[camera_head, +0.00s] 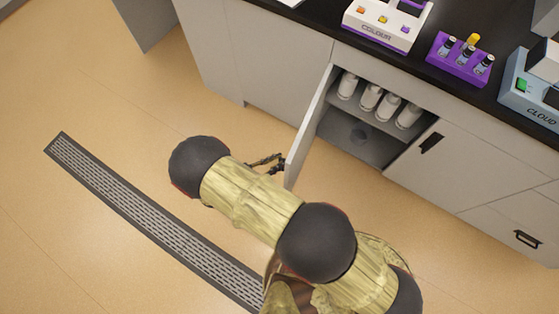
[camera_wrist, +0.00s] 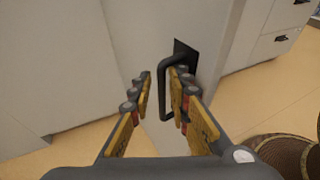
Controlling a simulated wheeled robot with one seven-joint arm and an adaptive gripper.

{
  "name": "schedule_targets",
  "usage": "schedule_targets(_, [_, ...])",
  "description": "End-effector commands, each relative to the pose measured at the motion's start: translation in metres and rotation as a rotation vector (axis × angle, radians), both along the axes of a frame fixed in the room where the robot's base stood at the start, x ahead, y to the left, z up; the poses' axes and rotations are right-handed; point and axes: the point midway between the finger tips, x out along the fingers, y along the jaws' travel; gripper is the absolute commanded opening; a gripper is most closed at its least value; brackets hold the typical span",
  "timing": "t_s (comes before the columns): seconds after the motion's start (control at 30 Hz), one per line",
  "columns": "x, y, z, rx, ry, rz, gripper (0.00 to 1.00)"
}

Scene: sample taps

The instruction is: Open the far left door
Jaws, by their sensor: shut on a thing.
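The light grey cabinet door (camera_head: 308,125) stands swung out from the counter front, seen nearly edge-on in the head view. In the wrist view the door (camera_wrist: 155,40) fills the middle, with its black bar handle (camera_wrist: 164,88) upright. My gripper (camera_head: 270,163) is at the door's outer face, near its free edge, partly hidden by my arm in the head view. In the wrist view my gripper (camera_wrist: 160,83) has its fingers on either side of the handle bar, shut on it; the right finger covers part of the handle.
The open compartment (camera_head: 345,135) holds several white bottles (camera_head: 370,97) on a shelf. A closed door (camera_head: 440,160) is to its right. The dark counter (camera_head: 330,25) carries lab devices. A floor grate (camera_head: 150,215) lies at left; the floor there is clear.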

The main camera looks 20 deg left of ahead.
Motion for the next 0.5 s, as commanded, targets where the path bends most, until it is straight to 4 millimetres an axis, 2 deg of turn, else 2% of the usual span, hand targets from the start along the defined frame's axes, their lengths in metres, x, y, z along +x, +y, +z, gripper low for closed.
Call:
schedule_targets(0.03, [0.007,-0.005,0.095,-0.162,-0.245,-0.035,0.12])
schedule_targets(0.1, [0.007,-0.005,0.097,-0.161,-0.244,-0.035,0.12])
schedule_targets(0.33, [0.008,-0.005,0.098,-0.161,-0.244,-0.035,0.12])
schedule_targets(0.37, [0.003,0.007,0.009,0.019,0.011,0.007,0.12])
schedule_targets(0.5, [0.002,0.01,0.009,0.02,0.009,0.007,0.12])
